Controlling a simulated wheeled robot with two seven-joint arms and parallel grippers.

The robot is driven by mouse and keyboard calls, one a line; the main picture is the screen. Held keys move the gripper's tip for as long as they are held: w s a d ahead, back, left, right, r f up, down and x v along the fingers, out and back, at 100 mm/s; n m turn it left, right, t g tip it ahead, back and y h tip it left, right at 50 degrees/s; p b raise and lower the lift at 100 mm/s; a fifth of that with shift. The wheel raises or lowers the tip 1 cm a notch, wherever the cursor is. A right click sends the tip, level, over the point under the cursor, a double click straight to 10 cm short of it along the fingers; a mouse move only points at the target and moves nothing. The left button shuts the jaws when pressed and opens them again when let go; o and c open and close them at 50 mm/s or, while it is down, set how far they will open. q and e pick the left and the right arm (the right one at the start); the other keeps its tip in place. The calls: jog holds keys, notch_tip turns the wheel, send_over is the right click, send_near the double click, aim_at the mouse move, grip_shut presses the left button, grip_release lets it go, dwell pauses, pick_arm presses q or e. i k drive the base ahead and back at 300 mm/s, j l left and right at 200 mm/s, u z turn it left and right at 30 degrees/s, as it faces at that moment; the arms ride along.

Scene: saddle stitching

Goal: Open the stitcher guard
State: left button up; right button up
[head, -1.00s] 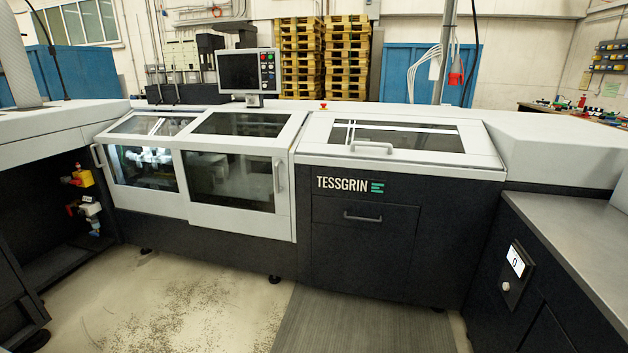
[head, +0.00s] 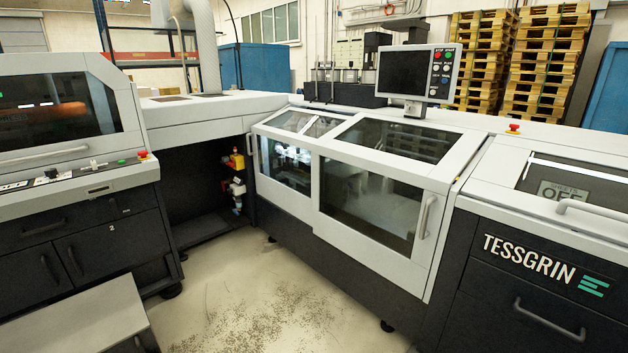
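The stitcher guard (head: 441,176) is a white-framed cover with dark see-through panels on the machine in the middle of the head view. It is down and looks closed. A vertical bar handle (head: 424,217) sits at the right edge of its front, and another handle (head: 253,153) at its left edge. Lit machine parts (head: 285,160) show behind the left window. Neither of my grippers is in view.
A control screen (head: 417,73) stands behind the guard. The TESSGRIN unit (head: 530,255) adjoins on the right. A grey-and-black machine (head: 75,185) and a low step (head: 75,317) stand at left. Open floor (head: 270,310) lies before the guard.

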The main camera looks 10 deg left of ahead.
aim_at(281, 152)
jog(key=i+j+u, duration=0.15)
jog(key=i+u, duration=0.15)
jog(key=i, duration=0.45)
jog(key=i+u, duration=0.35)
jog(key=i, duration=0.4)
